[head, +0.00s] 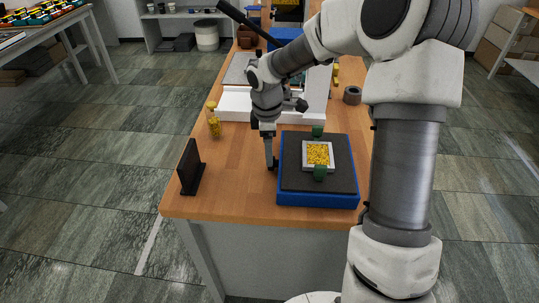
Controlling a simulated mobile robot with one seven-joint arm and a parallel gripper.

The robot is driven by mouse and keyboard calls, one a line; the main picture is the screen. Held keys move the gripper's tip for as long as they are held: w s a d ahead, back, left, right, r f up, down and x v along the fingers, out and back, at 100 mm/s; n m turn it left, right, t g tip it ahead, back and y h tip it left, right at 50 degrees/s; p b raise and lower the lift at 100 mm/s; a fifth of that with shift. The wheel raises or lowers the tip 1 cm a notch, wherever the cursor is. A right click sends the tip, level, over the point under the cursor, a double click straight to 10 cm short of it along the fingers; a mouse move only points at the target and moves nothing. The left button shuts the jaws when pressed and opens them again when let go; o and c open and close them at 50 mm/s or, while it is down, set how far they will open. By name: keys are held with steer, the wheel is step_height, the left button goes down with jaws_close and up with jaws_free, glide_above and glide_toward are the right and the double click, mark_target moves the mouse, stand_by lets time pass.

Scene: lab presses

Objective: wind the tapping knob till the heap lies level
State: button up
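A blue box with a dark top (291,180) sits near the front of the wooden table. Whether my fingers are open or closed on anything is too small to tell.
A black upright plate on a foot (191,168) stands at the table's left edge. A white press base (236,105) is farther back, and a grey ring (352,95) lies right. The wooden table (235,185) is bare at front left.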

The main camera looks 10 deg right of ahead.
step_height(320, 180, up, 12)
steer(key=s+p, duration=0.1)
steer(key=shift+a+r+p, duration=0.25)
steer(key=shift+a+p, duration=0.1)
steer(key=s+d+r+m+t+h, duration=0.1)
steer(key=s+d+r+m, duration=0.1)
steer(key=s+r+m, duration=0.45)
steer(key=s+d+r+m+t, duration=0.1)
steer(key=s+d+r+m, duration=0.15)
steer(key=s, duration=0.65)
steer(key=s+a+m+t+y+p, duration=0.1)
steer(key=s+a+m+t, duration=0.1)
steer(key=s+m, duration=0.4)
steer(key=s+a, duration=0.1)
steer(key=s, duration=0.2)
steer(key=shift+s+a+f+t+y, duration=0.15)
steer(key=shift+s+a+t+y, duration=0.15)
steer(key=shift+s+a+t, duration=0.1)
